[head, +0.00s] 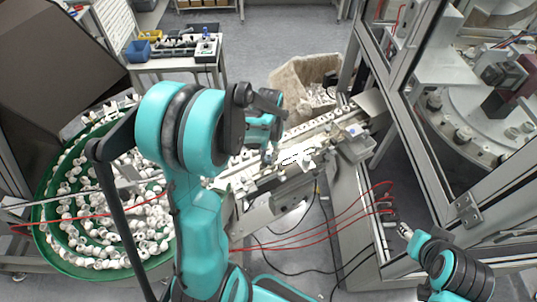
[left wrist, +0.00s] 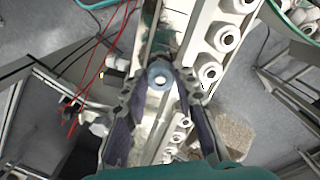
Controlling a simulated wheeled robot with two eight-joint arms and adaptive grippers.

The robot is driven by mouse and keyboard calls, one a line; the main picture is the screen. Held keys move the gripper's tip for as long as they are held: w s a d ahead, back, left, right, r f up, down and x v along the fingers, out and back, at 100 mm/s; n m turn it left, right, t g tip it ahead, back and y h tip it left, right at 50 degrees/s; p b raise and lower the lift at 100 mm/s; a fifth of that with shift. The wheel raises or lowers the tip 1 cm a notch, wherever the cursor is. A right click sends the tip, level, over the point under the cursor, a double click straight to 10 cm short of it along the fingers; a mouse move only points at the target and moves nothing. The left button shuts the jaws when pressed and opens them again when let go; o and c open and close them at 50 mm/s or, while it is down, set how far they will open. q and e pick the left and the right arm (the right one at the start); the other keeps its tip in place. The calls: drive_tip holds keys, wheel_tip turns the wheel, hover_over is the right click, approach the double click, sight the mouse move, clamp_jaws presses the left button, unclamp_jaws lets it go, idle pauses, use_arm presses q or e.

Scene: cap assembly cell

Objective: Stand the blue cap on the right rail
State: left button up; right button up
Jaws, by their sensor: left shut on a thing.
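The blue cap (left wrist: 160,75) shows in the left wrist view as a pale blue-grey ring with a light centre. My left gripper (left wrist: 160,82) has its two dark fingers on either side of it and is shut on it. In the head view my left gripper (head: 268,156) points down over the rail assembly (head: 330,118); I cannot make out the cap there. In the left wrist view a rail with a row of white caps (left wrist: 210,72) runs beside the held cap. I cannot tell whether the cap touches a rail. My right gripper (head: 404,231) is small at the lower right, its opening unclear.
A green round feeder (head: 48,225) full of white caps stands at the left. A beige bin (head: 290,75) stands behind the rails. A metal-framed machine (head: 405,110) closes off the right side. Red cables (head: 330,225) cross below the rails. A table with trays (head: 170,64) is at the back.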

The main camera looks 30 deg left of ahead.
use_arm(q)
drive_tip(key=shift+f, duration=0.15)
drive_tip(key=shift+f+b, duration=0.25)
drive_tip(key=shift+b, duration=0.25)
drive_tip(key=shift+s+d+f, duration=0.15)
drive_tip(key=shift+s, duration=0.05)
drive_tip(key=o, duration=0.4)
drive_tip(key=shift+w+f, duration=0.1)
drive_tip(key=shift+f, duration=0.05)
drive_tip(key=shift+r, duration=0.2)
